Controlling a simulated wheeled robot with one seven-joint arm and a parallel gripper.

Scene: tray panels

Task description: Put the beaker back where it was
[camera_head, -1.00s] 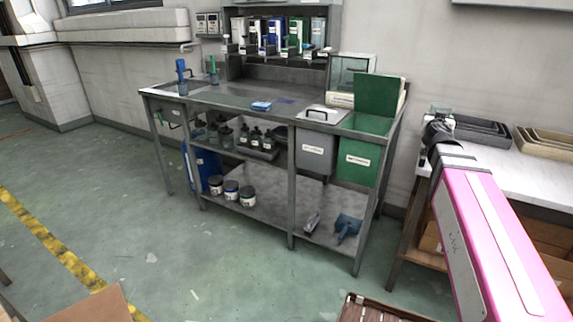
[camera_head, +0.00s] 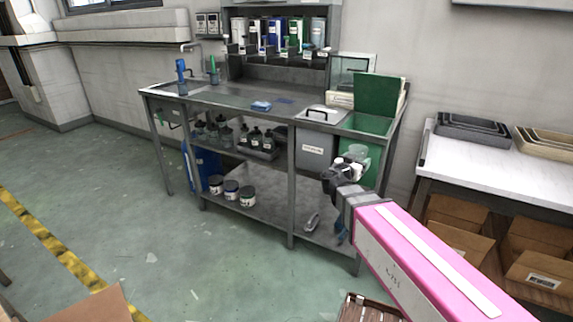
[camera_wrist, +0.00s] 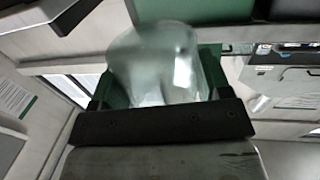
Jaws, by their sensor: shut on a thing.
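The clear glass beaker (camera_head: 358,152) is at the end of my arm, in front of the green bin in the head view. My gripper (camera_head: 345,168) is shut on it and holds it in the air. In the wrist view the beaker (camera_wrist: 155,62) fills the upper middle, pale and see-through, just beyond the dark gripper edge (camera_wrist: 160,122). The exact contact of the fingers on the glass is hard to make out.
A steel workbench (camera_head: 215,97) stands behind, with a grey bin (camera_head: 314,150) and a green bin (camera_head: 376,122) at its right end. A white table (camera_head: 470,160) at right bears dark trays (camera_head: 472,130) and beige trays (camera_head: 545,140). The white table's front part is clear.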

